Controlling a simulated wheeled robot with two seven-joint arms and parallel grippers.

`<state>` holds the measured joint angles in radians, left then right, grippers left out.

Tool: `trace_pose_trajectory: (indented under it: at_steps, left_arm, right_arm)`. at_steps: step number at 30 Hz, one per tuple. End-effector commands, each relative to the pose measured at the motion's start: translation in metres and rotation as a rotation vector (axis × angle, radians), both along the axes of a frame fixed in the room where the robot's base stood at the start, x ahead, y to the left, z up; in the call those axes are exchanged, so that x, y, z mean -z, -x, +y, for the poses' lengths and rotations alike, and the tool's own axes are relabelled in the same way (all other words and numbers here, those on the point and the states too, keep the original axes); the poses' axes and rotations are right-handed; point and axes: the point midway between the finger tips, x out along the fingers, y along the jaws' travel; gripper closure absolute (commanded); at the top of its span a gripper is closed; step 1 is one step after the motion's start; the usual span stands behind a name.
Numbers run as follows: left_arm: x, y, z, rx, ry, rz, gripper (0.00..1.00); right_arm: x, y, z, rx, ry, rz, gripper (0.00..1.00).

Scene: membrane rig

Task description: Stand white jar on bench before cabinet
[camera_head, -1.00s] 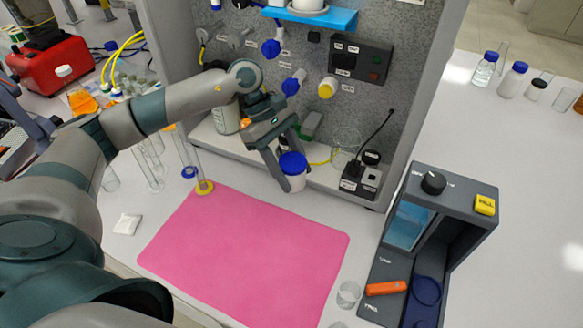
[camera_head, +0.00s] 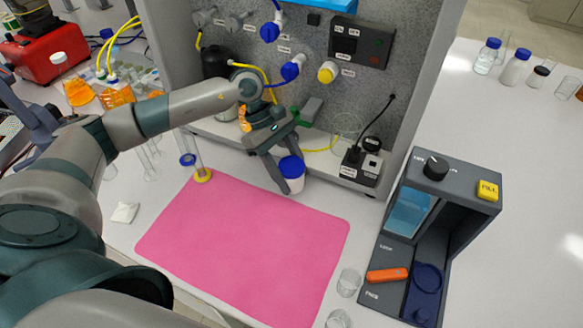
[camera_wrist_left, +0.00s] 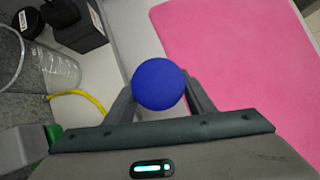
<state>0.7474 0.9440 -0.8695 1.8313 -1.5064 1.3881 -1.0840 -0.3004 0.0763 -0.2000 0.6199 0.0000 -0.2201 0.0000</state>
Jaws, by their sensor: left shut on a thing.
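The white jar (camera_head: 295,184) has a blue lid and is upright between the fingers of my left gripper (camera_head: 282,178). The gripper is shut on it, just in front of the cabinet's (camera_head: 305,75) lower ledge and by the far edge of the pink mat. In the left wrist view the blue lid (camera_wrist_left: 159,85) shows from above between the two fingers, hiding the jar's body. I cannot tell whether the jar's base touches the bench (camera_head: 225,165). My right gripper is not in view.
The pink mat (camera_head: 245,245) lies flat and empty in front. A grey device (camera_head: 465,215) with a yellow button stands at right, beside glass beakers (camera_head: 349,282). A glass cylinder with a yellow base (camera_head: 203,176) stands left of the gripper. A black socket box (camera_head: 362,167) sits on the ledge.

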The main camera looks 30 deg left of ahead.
Motion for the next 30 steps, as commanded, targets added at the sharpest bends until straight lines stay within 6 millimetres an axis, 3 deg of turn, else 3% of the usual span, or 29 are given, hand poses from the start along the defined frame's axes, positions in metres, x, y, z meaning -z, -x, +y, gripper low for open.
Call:
trace_pose_trajectory:
  at_steps: [30]
  left_arm:
    - [0.0113,-0.0001,-0.0002,0.001,0.0,-0.001,0.73]
  right_arm:
    - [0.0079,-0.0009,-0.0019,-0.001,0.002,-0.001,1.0]
